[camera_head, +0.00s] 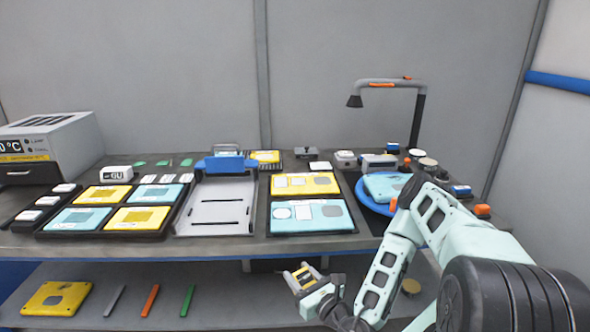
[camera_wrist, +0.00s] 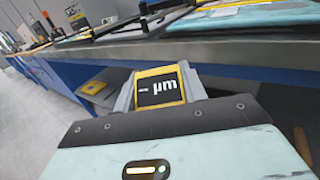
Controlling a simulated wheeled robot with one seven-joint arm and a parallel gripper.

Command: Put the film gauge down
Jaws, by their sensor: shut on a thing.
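The film gauge (camera_wrist: 160,88) is a small block with a yellow frame and a dark face marked "µm". It fills the space between the fingers of my gripper (camera_wrist: 158,100) in the wrist view. In the head view my gripper (camera_head: 304,280) is in front of the bench's front edge, below the level of the top, and shut on the film gauge (camera_head: 302,274). The gauge touches nothing but the fingers, as far as I can see. The bench top (camera_head: 215,246) lies above and behind it.
On the bench stand black trays with yellow and light-blue plates (camera_head: 309,216), a grey sliding fixture (camera_head: 216,207), a blue round turntable (camera_head: 366,199) and a lamp (camera_head: 417,112). The lower shelf (camera_head: 235,300) holds a yellow plate (camera_head: 56,298) and coloured bars (camera_head: 150,300); its middle is bare.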

